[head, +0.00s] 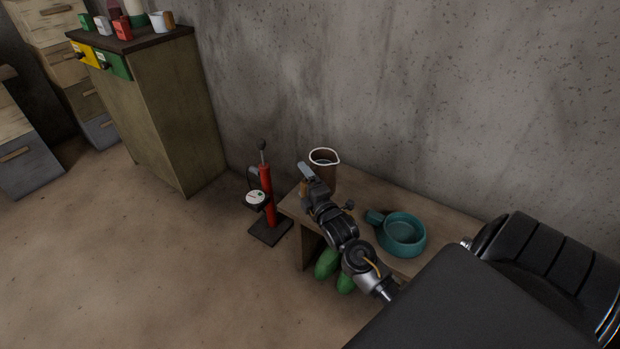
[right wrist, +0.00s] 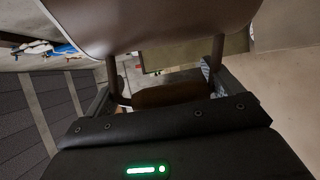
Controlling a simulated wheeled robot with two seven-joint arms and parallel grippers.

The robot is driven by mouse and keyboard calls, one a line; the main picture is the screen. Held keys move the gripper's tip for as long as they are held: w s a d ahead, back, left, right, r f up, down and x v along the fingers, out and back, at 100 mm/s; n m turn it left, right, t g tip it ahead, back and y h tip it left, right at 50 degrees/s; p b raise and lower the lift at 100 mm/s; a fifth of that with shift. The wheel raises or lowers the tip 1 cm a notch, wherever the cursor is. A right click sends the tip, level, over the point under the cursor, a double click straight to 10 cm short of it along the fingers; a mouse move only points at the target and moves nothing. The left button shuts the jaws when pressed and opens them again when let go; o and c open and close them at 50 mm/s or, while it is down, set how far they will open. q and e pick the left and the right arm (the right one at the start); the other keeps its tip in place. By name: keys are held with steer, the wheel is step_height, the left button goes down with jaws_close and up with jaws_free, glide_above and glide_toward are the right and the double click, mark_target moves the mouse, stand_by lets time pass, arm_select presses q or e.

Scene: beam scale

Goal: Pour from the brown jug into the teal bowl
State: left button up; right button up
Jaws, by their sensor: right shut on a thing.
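The brown jug (head: 325,176) with a white rim stands upright at the far left end of the low wooden bench. Something dark shows inside its mouth. My right gripper (head: 309,182) is at the jug's near left side, shut on it. In the right wrist view, the jug's body (right wrist: 150,25) fills the top and a brown part, likely its handle (right wrist: 170,95), lies between the fingers. The teal bowl (head: 404,236), with a short side handle pointing left, sits on the bench to the right of the jug. It looks empty. My left gripper is not in view.
The bench (head: 375,192) stands against a concrete wall. Green rounded things (head: 327,263) lie beneath it. A red pump with a gauge (head: 267,195) stands left of it. A wooden cabinet (head: 160,110) carries several cups and tins. Open floor lies at the left.

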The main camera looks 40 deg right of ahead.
steer(key=shift+s+a+r, duration=0.65)
steer(key=shift+a+r, duration=0.05)
steer(key=shift+a, duration=0.2)
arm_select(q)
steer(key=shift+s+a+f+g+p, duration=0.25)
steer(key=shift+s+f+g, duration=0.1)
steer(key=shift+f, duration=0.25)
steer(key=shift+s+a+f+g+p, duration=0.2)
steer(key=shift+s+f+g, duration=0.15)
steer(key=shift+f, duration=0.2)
arm_select(e)
steer(key=a, duration=0.1)
steer(key=s+a+r, duration=0.1)
steer(key=s+a, duration=0.1)
steer(key=shift+s+a+r, duration=0.1)
steer(key=shift+s+r, duration=0.05)
steer(key=shift+r, duration=0.1)
steer(key=o, duration=0.7)
steer(key=c, duration=0.8)
